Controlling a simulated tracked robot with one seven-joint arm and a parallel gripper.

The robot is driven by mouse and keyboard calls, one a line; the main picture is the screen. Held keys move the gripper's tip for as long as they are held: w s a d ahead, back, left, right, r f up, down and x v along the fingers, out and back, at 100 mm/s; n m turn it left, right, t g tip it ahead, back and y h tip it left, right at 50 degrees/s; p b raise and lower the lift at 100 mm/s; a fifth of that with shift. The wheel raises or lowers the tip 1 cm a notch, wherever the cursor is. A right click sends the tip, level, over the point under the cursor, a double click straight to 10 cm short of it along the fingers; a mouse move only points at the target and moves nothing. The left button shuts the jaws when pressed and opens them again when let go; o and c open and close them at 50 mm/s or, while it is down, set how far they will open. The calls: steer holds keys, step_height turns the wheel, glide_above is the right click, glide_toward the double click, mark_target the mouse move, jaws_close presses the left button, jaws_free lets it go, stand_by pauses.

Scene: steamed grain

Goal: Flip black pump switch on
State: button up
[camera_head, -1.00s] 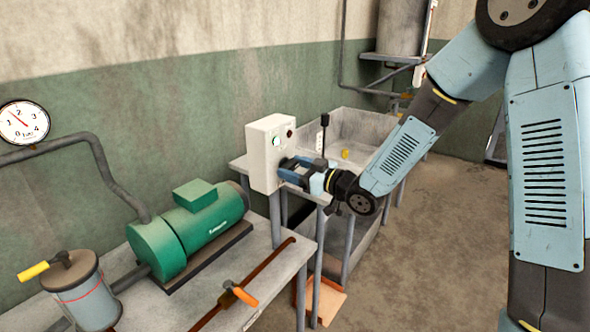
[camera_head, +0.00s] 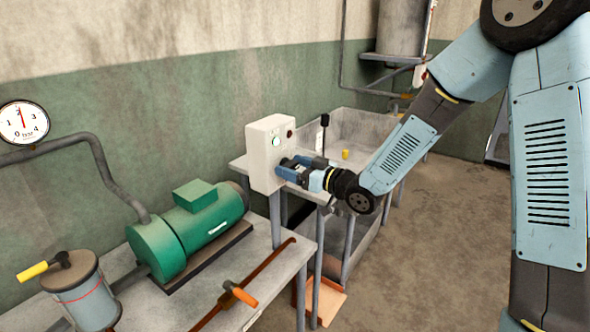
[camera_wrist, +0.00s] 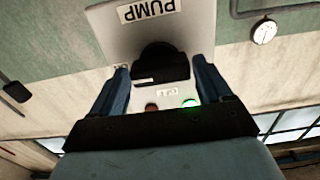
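The white control box (camera_head: 258,160) stands at the back of the bench, with a lit green lamp (camera_head: 276,141) and a dark red lamp (camera_head: 290,133) on its face. My gripper (camera_head: 281,168) is at the lower part of that face and hides the switch in the head view. In the wrist view, the black switch (camera_wrist: 162,66) lies between the two blue fingers of my gripper (camera_wrist: 161,78), below an upside-down PUMP label (camera_wrist: 146,10). The fingers look spread, with narrow gaps beside the switch; contact is unclear. The green lamp (camera_wrist: 190,103) glows there too.
A green pump motor (camera_head: 190,230) sits on the left bench, near a lidded canister (camera_head: 84,295) and an orange-handled valve (camera_head: 240,294). A pressure gauge (camera_head: 22,122) hangs on the left wall. A grey basin (camera_head: 352,128) stands behind my arm.

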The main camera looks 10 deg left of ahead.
steer(key=shift+o, duration=0.8)
steer(key=shift+s+f, duration=0.1)
steer(key=shift+d, duration=0.2)
steer(key=v, duration=1.3)
steer(key=shift+s+d+f, duration=0.1)
steer(key=shift+s+d, duration=0.05)
steer(key=shift+d, duration=0.05)
